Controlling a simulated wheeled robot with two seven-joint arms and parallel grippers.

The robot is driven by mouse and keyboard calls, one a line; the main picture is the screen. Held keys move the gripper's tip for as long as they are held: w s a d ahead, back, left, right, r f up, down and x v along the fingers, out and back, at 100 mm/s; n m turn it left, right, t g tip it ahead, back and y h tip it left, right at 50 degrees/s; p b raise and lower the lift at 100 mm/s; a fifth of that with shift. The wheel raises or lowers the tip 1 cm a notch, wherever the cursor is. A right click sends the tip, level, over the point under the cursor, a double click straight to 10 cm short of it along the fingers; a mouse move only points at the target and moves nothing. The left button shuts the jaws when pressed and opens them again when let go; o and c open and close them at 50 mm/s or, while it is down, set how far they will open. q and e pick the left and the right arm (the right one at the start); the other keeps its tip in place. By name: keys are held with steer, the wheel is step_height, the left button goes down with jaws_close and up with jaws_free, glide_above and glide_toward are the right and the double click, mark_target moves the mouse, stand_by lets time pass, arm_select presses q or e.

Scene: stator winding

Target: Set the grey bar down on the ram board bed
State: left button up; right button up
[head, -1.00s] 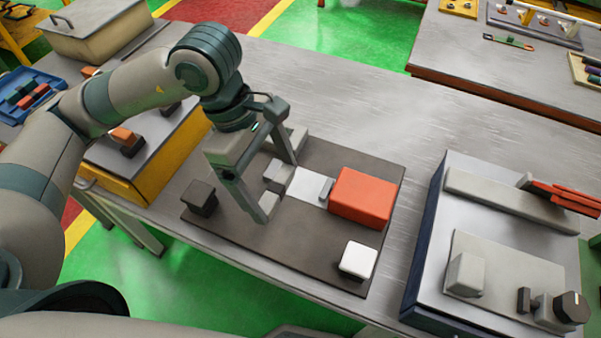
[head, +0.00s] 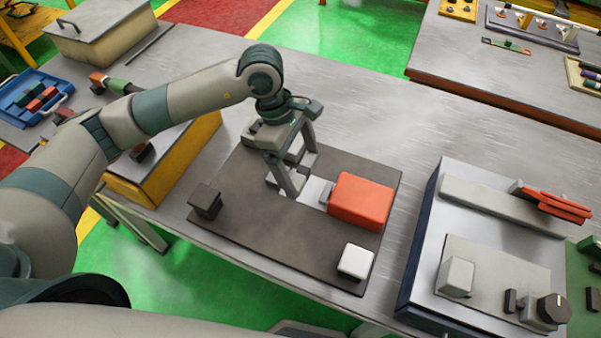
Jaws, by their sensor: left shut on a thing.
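My left gripper (head: 298,172) reaches down over the dark brown ram board (head: 250,235), its jaws close together around something grey. The held thing is mostly hidden by the fingers; I take it to be the grey bar, but its outline does not show clearly. The pale bed (head: 315,189) of the board lies just right of the fingers, partly covered by them. I cannot tell whether the held thing touches the bed. A small grey ram piece (head: 327,192) stands at the bed's right end, against the red-orange block (head: 361,201). My right gripper is not in view.
A dark block (head: 205,200) and a white block (head: 356,261) stand on the board's near side. A grey fixture (head: 500,240) with a black knob (head: 553,308) stands to the right. A yellow-sided box (head: 150,180) is at left. The board's near middle is clear.

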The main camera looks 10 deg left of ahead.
mark_target(301, 176)
arm_select(q)
steer(key=shift+f+p, duration=0.95)
steer(key=shift+f, duration=1)
steer(key=shift+f, duration=0.1)
steer(key=shift+f, duration=0.1)
steer(key=o, duration=1)
steer(key=shift+o, duration=0.2)
steer(key=shift+r, duration=0.2)
